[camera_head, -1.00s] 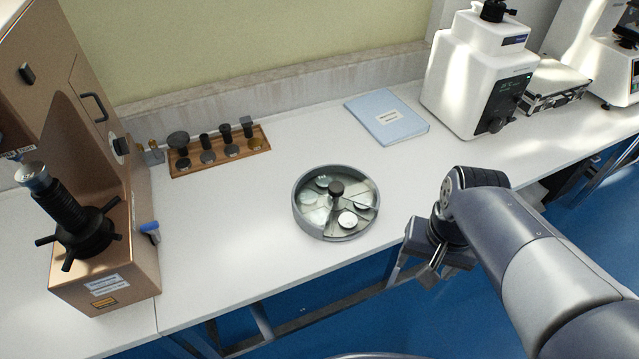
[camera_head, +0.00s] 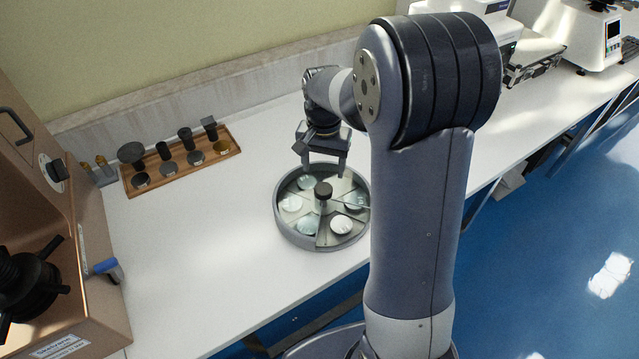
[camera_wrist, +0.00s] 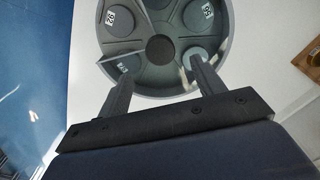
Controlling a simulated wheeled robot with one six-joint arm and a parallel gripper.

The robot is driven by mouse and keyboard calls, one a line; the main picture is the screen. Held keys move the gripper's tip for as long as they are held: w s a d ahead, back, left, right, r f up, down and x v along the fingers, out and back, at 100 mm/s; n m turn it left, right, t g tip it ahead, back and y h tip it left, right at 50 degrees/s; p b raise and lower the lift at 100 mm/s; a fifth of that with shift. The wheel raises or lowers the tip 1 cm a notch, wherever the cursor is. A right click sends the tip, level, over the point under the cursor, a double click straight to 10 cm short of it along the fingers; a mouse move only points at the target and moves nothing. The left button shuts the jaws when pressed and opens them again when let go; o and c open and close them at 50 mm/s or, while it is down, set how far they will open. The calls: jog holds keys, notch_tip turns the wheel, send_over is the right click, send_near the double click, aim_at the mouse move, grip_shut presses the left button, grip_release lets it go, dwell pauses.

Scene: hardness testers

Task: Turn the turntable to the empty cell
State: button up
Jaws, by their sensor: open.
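The turntable (camera_head: 297,237) is a round grey dish on the white bench, split by dividers into wedge cells with pale discs in several of them. A black knob (camera_head: 323,190) stands at its centre. In the wrist view the turntable (camera_wrist: 230,45) fills the upper middle, with number labels by some discs and the knob (camera_wrist: 160,47) between my fingers. The cell nearest my wrist (camera_wrist: 157,76) appears empty there. My gripper (camera_head: 323,174) is open above the turntable's back side, fingers pointing down. Its two fingers (camera_wrist: 158,72) are apart with nothing between them; contact cannot be told.
A wooden rack (camera_head: 172,185) with several dark anvils stands at the back left. A brown tester (camera_head: 85,235) with a black handwheel stands at the left. White testers stand at the back right. Bench left of the turntable is clear. My arm hides the bench to its right.

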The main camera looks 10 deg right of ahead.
aim_at(323, 188)
notch_tip(323, 188, down, 7)
jog(key=shift+f, duration=0.2)
jog(key=shift+c, duration=0.3)
jog(key=c, duration=1.3)
jog(key=shift+m, duration=0.7)
jog(key=shift+m+b, duration=0.45)
jog(key=shift+m, duration=1.95)
jog(key=shift+w+m, duration=0.1)
jog(key=shift+m, duration=2.3)
jog(key=shift+m+b, duration=0.3)
jog(key=shift+m, duration=0.2)
